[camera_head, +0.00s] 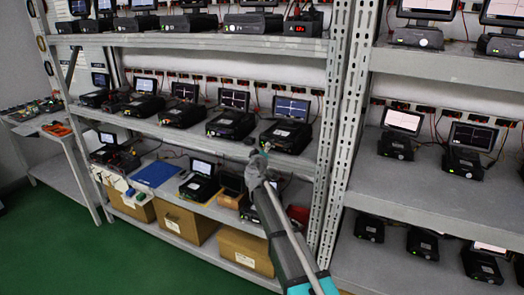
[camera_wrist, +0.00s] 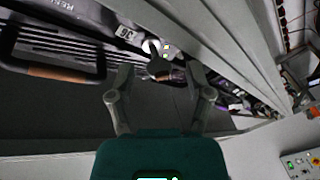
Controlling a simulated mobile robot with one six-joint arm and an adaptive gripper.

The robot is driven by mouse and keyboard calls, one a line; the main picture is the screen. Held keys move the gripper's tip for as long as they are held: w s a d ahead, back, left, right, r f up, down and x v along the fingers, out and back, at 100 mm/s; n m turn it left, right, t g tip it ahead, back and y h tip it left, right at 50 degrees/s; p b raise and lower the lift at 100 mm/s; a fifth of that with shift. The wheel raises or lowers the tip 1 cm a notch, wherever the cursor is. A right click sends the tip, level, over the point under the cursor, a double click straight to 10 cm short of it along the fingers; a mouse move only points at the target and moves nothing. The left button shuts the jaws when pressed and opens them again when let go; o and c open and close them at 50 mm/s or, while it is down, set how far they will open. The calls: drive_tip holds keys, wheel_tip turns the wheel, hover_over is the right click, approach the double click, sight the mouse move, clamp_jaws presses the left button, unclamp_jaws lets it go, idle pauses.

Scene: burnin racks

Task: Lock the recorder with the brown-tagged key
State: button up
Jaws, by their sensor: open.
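My gripper (camera_head: 258,160) is at the front edge of the middle shelf, below the rightmost black device. In the wrist view my gripper (camera_wrist: 162,85) has its two fingers apart. A small dark piece with a brownish end (camera_wrist: 160,69) shows between and beyond the fingertips; I cannot tell whether it is the brown-tagged key, and it does not look gripped. Just past it is a pale round part with yellow spots (camera_wrist: 152,47), near a white label reading 36 (camera_wrist: 125,32). A dark slotted device with a brown-gripped handle (camera_wrist: 55,72) fills the left. Which device is the recorder is unclear.
The middle shelf (camera_head: 200,138) carries several black devices with screens. A perforated rack post (camera_head: 343,130) stands right of my arm. Cardboard boxes (camera_head: 185,222) and a blue folder (camera_head: 154,174) lie lower. A side table (camera_head: 65,165) stands at left; the green floor (camera_head: 90,262) is clear.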

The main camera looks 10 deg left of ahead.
clamp_jaws()
